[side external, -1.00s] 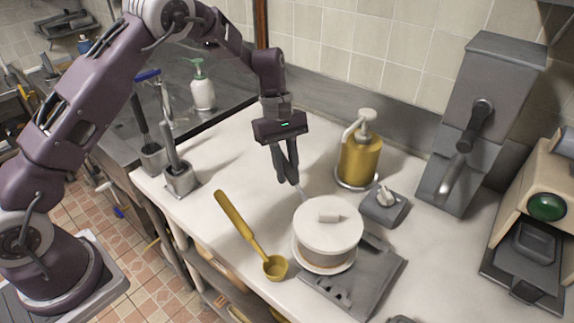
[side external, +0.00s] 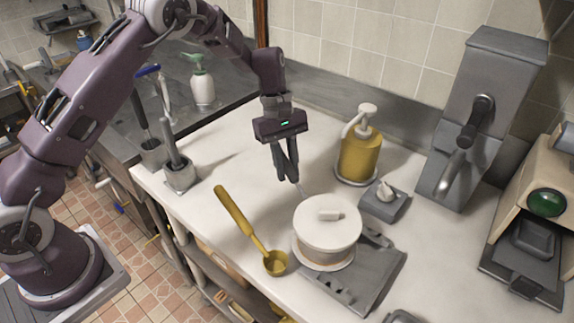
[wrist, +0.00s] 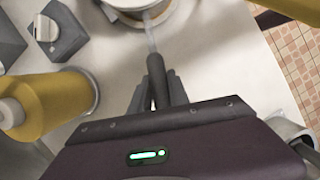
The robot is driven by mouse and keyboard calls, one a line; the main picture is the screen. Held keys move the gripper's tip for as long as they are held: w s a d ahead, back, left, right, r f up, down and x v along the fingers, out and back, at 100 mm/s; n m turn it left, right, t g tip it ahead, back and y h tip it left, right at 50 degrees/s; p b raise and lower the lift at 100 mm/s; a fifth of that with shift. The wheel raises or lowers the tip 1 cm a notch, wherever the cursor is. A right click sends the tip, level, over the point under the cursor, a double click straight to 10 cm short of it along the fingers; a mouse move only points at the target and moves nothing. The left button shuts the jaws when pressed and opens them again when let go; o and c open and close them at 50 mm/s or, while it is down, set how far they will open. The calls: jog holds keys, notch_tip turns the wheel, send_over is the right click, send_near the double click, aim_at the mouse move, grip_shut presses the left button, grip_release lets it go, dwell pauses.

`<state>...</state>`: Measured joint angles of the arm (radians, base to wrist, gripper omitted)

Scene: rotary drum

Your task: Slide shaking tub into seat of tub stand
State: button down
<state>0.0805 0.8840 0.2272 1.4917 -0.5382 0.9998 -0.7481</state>
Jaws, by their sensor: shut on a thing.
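The shaking tub (side external: 325,240) is a round white tub with a flat white lid and a small block on top. It is upright over the grey tub stand (side external: 368,285), a flat plate with cut-outs at its front. The tub covers the stand's back left part, so the seat is hidden; I cannot tell whether the tub is fully down in it. My gripper (side external: 290,178) is shut on the dark grip of the tub's handle, left of and behind the tub. In the wrist view, a pale rod runs from this dark grip (wrist: 157,80) to the tub (wrist: 140,5) at the top edge.
A yellow ladle (side external: 240,222) lies left of the tub. A yellow pump bottle (side external: 360,158) and a small grey block with a pale knob (side external: 384,202) stand behind it. A grey dispenser (side external: 480,120) is at right.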

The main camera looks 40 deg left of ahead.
jog(key=shift+f, duration=0.1)
jog(key=shift+d, duration=3.1)
dwell(0.5)
jog(key=c, duration=1.2)
grip_release()
jog(key=shift+o, duration=0.2)
